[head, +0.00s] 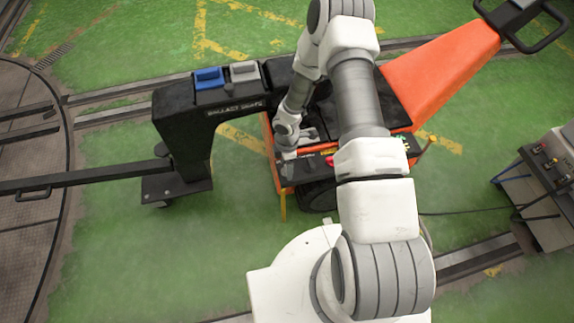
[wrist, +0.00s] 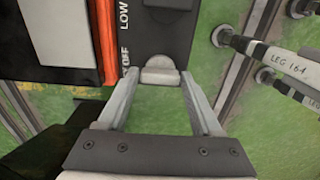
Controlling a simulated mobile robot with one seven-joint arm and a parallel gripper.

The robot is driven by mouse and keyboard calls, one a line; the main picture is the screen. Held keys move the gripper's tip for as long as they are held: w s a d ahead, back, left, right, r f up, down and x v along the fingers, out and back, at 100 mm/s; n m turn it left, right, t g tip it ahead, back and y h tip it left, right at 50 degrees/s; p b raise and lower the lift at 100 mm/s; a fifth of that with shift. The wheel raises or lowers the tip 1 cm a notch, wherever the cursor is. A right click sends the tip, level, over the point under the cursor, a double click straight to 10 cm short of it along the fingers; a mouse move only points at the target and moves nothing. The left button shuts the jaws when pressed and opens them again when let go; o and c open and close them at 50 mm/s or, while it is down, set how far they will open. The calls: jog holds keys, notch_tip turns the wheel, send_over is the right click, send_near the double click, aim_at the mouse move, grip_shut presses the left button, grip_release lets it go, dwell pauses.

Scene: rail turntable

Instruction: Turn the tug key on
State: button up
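The orange tug (head: 440,65) stands in the middle of the head view, with a dark control panel (head: 365,165) along its near side. In the wrist view the panel (wrist: 160,30) carries the words OFF and LOW. A pale grey rounded piece (wrist: 160,72), which looks like the key, sits at the panel's edge by OFF. My gripper (wrist: 160,82) is open, its two fingers apart on either side of that piece; I cannot tell whether they touch it. In the head view my gripper (head: 288,156) is at the panel's left end, and the key cannot be made out.
A black ballast frame (head: 175,115) with a blue block (head: 208,77) and a grey block (head: 244,71) stands left of the tug. A red button (head: 330,161) is on the panel. A grey cart (head: 545,165) stands at right. Green floor near left is clear.

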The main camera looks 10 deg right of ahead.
jog(key=c, duration=0.9)
jog(key=shift+m, duration=0.3)
jog(key=m+b, duration=0.1)
jog(key=m, duration=0.2)
jog(key=shift+m, duration=0.3)
jog(key=m+b, duration=0.1)
jog(key=m, duration=0.3)
jog(key=shift+m, duration=0.3)
jog(key=m, duration=0.4)
jog(key=shift+m+b, duration=0.3)
jog(key=m, duration=0.4)
jog(key=shift+m, duration=0.4)
